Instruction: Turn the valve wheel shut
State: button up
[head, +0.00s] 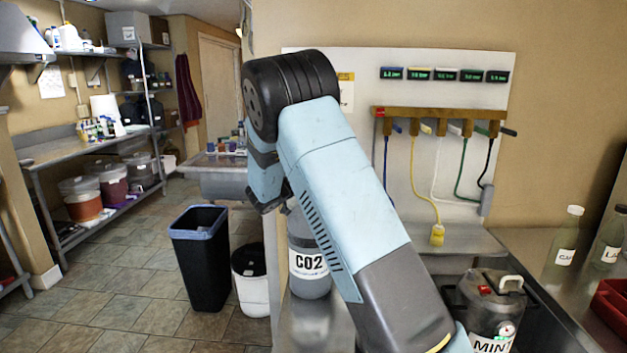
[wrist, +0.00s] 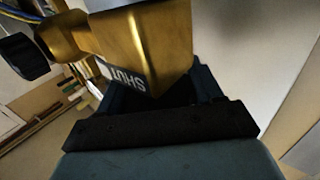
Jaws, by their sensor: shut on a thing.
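The CO2 cylinder (head: 309,262) stands upright behind my arm in the head view; its top is hidden by the arm. My gripper (head: 266,200) is beside the cylinder's top, partly hidden by my arm. In the wrist view a brass valve block (wrist: 135,45) with the word SHUT on its face fills the top, close over my gripper (wrist: 165,100). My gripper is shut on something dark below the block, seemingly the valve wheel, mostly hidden. A black ribbed knob (wrist: 25,57) sticks out at the block's left, apart from the jaws.
A dark bin (head: 200,255) and a white bucket (head: 249,285) stand on the floor left of the cylinder. A steel sink (head: 215,180) lies behind. A lidded keg (head: 488,300) marked MINT and several bottles stand at the right. Hoses hang on the panel (head: 440,95).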

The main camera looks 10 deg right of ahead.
jog(key=shift+r+m+g+h, duration=0.3)
jog(key=shift+m+g+h, duration=0.25)
jog(key=shift+g, duration=0.35)
jog(key=o, duration=0.8)
jog(key=shift+a, duration=0.1)
jog(key=shift+o, duration=1.2)
jog(key=shift+f, duration=0.15)
jog(key=v, duration=1.3)
jog(key=shift+s+a, duration=0.25)
jog(key=shift+a, duration=0.05)
